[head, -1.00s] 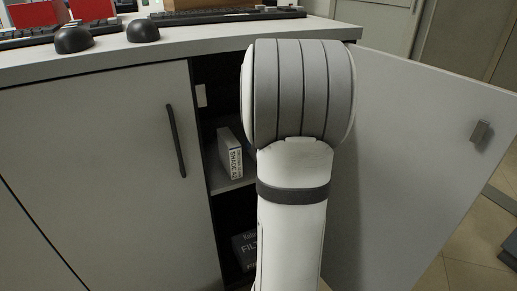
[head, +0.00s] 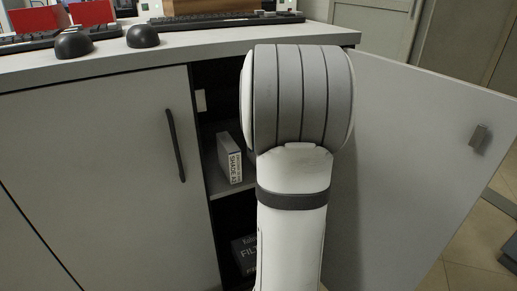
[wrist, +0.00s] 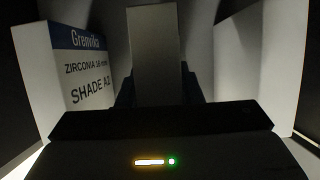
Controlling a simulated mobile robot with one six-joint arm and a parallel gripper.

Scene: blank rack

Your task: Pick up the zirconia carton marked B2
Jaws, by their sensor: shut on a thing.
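In the wrist view, my gripper (wrist: 158,88) has its two dark fingers on either side of a plain pale carton (wrist: 154,45) and is shut on it. The face of this carton turned to the camera shows no marking, so I cannot read whether it is B2. The A2 carton also shows in the head view (head: 235,165), on the cabinet shelf. In the head view my arm hides my gripper and the held carton.
Another pale carton (wrist: 275,60) stands to the right in the wrist view. The cabinet's right door (head: 430,150) is open, its left door (head: 90,190) closed. A dark filter box (head: 244,255) sits below the shelf. Keyboards and dark rounded objects lie on the counter (head: 200,45).

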